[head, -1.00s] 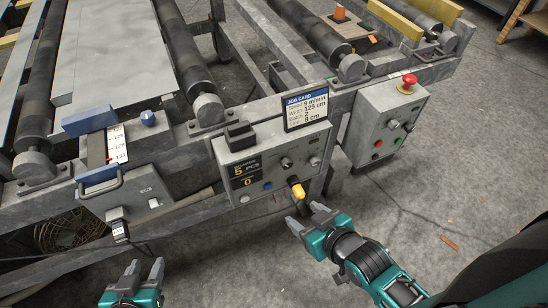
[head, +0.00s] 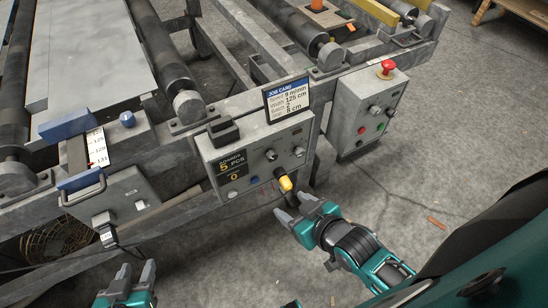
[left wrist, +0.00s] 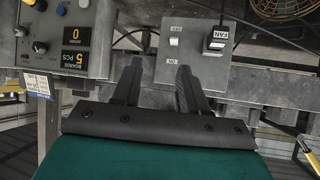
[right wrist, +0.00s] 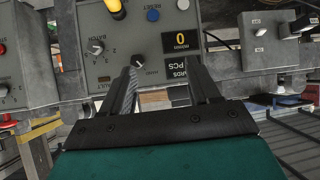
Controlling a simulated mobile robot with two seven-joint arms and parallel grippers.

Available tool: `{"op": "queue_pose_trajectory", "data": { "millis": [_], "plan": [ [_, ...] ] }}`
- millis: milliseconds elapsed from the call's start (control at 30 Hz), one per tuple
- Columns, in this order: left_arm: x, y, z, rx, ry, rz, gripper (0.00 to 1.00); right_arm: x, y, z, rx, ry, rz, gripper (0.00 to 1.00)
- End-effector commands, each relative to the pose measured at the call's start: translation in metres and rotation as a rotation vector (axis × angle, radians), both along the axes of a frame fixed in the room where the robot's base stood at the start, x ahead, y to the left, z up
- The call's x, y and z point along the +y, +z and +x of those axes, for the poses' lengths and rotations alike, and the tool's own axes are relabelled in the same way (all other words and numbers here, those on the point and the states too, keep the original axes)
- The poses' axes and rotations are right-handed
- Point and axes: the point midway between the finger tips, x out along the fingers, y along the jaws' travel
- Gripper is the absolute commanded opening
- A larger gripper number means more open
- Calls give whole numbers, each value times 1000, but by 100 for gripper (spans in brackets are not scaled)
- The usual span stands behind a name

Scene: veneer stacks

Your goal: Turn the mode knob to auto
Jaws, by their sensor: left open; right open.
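The grey operator panel (head: 224,200) on the machine's front has a dark display and several small controls. A black knob (head: 271,154) sits beside the display; it also shows in the right wrist view (right wrist: 137,62), its label too small to read surely. The knob marked BATCH (right wrist: 95,47) is near it. My right gripper (head: 294,208) is open and empty, just in front of and below the panel, near the yellow-tipped handle (head: 286,183). My left gripper (head: 135,276) is open and empty at the lower left, apart from the panel.
A job card (head: 287,98) stands above the panel. To the right is a grey box (head: 352,132) with a red mushroom button (head: 386,67). A switch box (head: 128,201) is on the left. Rollers and frame rails lie behind; the floor at right is mostly clear.

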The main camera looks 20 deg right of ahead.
Motion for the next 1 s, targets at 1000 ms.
{"op": "queue_pose_trajectory", "data": {
  "millis": [1000],
  "plan": [
    [-29, -51, 16, -6, -46, -54, 43, -38, -52, 56, -631, -59, -109, 61]
  ]
}}
